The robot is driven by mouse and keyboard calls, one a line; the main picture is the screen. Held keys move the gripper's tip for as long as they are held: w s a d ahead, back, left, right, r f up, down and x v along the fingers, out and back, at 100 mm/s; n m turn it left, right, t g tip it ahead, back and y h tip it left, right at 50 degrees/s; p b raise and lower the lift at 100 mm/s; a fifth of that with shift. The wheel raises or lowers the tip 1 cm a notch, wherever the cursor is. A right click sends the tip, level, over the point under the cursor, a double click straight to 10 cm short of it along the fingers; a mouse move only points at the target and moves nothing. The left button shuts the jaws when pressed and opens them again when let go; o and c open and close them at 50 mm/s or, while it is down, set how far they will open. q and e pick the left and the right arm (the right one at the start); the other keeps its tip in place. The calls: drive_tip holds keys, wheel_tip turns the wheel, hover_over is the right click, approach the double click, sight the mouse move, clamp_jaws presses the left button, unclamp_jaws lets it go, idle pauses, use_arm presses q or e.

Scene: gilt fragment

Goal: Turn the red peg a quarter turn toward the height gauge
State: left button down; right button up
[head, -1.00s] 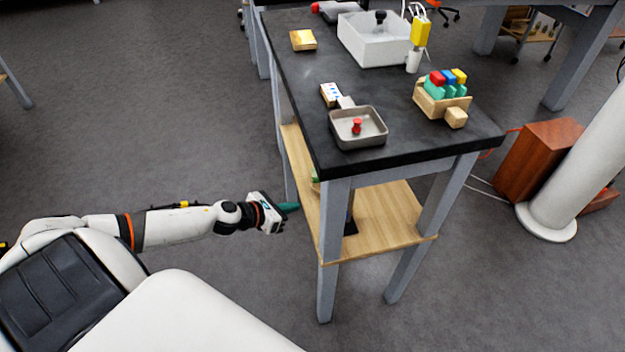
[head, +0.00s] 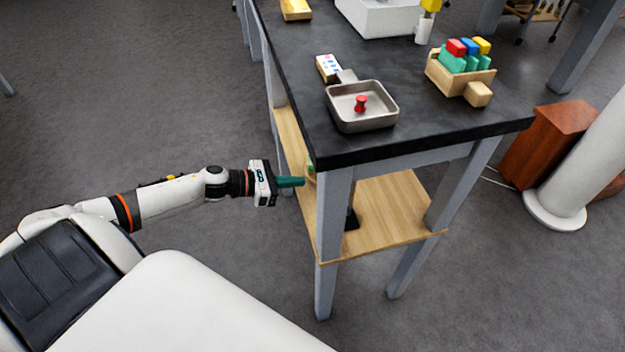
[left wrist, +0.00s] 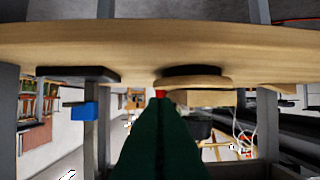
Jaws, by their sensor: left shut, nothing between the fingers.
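My left gripper (head: 301,181) is shut and empty, its green fingers pointing right at the open side of the table, above the lower shelf. In the left wrist view, which looks upside down, the fingers (left wrist: 158,105) point at a small red piece (left wrist: 161,93), probably the red peg, beside a round wooden base with a dark disc (left wrist: 193,77). The fingers hide most of it; contact cannot be told. The height gauge, a dark base (left wrist: 78,74) with a post and blue slider (left wrist: 84,109), stands left of it there. In the head view its dark base (head: 351,220) shows behind a table leg.
The wooden shelf (head: 395,215) lies between grey table legs (head: 333,215). On the black tabletop (head: 430,122) are a metal tray (head: 388,118) with a red knob (head: 361,103), a wooden box (head: 437,76) of coloured pieces and a white bin (head: 385,18). Floor left of the table is clear.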

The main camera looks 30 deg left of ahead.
sight(313, 190)
use_arm(q)
drive_tip(key=x, duration=0.2)
drive_tip(key=r+x, duration=0.1)
drive_tip(key=shift+w+d+f, duration=0.15)
drive_tip(key=shift+w+d, duration=0.15)
drive_tip(key=shift+w, duration=0.15)
drive_tip(key=shift+w+d, duration=0.35)
drive_tip(key=shift+w, duration=0.05)
use_arm(e)
drive_tip(key=shift+w+a+r+t, duration=0.2)
drive_tip(key=shift+w+t, duration=0.15)
drive_tip(key=shift+w, duration=0.2)
drive_tip(key=shift+w+a+r+t, duration=0.2)
drive_tip(key=shift+w+t, duration=0.15)
drive_tip(key=shift+w, duration=0.2)
use_arm(q)
drive_tip(key=shift+w+d, duration=0.4)
drive_tip(key=shift+d, duration=0.2)
use_arm(e)
drive_tip(key=shift+w, duration=0.2)
use_arm(q)
drive_tip(key=shift+f, duration=0.1)
